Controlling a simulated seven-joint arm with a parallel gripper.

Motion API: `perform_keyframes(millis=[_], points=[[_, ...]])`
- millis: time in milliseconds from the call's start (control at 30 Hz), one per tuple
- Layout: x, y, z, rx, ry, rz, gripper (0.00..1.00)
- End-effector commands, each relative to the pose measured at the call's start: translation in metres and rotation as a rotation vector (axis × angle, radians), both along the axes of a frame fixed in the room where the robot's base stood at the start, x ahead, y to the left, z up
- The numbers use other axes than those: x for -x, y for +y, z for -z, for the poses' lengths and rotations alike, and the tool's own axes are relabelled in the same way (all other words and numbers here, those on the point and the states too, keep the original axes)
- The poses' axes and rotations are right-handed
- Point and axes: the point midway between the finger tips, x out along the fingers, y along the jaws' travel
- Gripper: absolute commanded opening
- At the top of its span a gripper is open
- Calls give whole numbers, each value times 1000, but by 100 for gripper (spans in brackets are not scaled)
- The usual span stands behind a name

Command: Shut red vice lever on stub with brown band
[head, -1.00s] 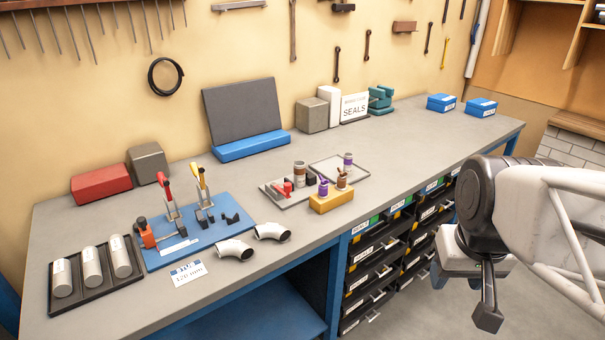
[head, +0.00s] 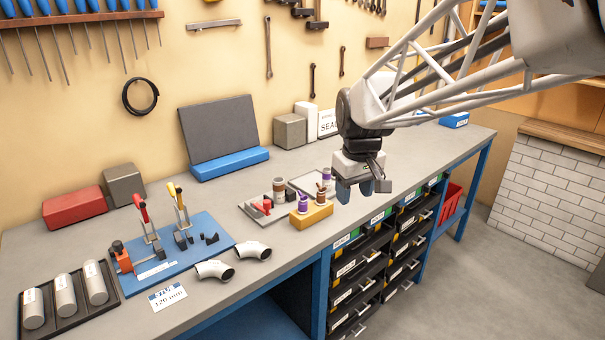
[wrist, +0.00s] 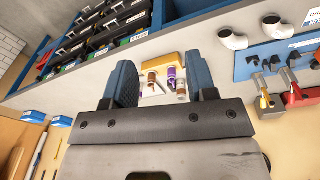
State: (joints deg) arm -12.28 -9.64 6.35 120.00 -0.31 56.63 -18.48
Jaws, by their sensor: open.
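My gripper (head: 362,190) is open and empty, pointing down in the air to the right of the plate and the yellow block (head: 312,215). In the wrist view, my gripper's blue fingers (wrist: 162,75) are apart, with brown- and purple-marked pieces showing between them. Which piece there is the brown-banded stub is unclear.
The yellow block holds upright purple and brown pieces. A shallow tray (head: 298,184) with a purple-banded stub (head: 326,177) lies behind. A blue board (head: 205,240) bears upright red-handled (head: 142,208) and yellow-handled clamps (head: 179,205). Two pipe elbows (head: 214,270) lie in front.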

Motion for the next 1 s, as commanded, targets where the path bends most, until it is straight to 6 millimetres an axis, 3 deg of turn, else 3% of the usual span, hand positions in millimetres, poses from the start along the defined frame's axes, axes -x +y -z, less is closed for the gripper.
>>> perform_keyframes(millis=[500, 1000], points=[[-109, 97, 32, 26, 50, -250, 52], [-191, 204, 88, 46, 94, -485, 52]])
